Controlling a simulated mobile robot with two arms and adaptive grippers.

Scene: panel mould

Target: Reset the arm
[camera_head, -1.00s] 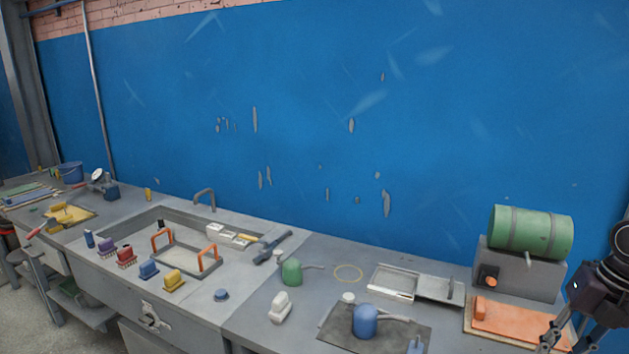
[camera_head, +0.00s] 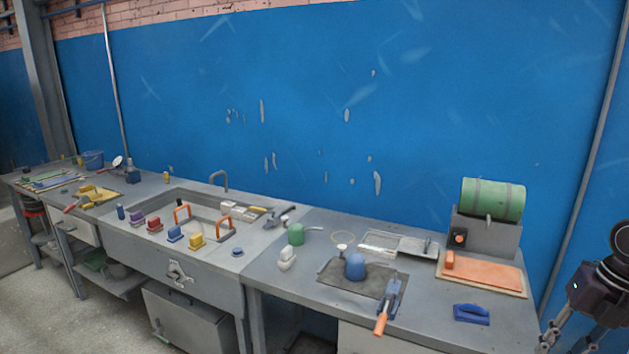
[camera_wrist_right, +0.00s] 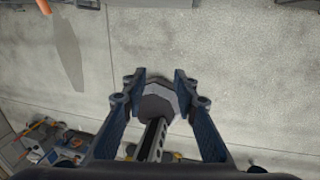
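My right arm is at the lower right edge of the head view, with its gripper (camera_head: 566,338) low in front of the bench's right end. Its fingers point downward and are partly cut off by the frame. In the right wrist view the two dark fingers of the right gripper (camera_wrist_right: 160,82) stand apart over grey floor. A dark grey block and a slotted metal bar show between them; I cannot tell whether the fingers touch these. My left arm and gripper are not in view.
A long grey bench (camera_head: 410,325) runs along the blue wall. It bears a green drum machine (camera_head: 492,200), an orange sheet (camera_head: 485,273), a blue can (camera_head: 355,266), an orange-handled tool (camera_head: 382,324), a blue block (camera_head: 471,315) and a sink (camera_head: 170,206). Floor shows at lower left.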

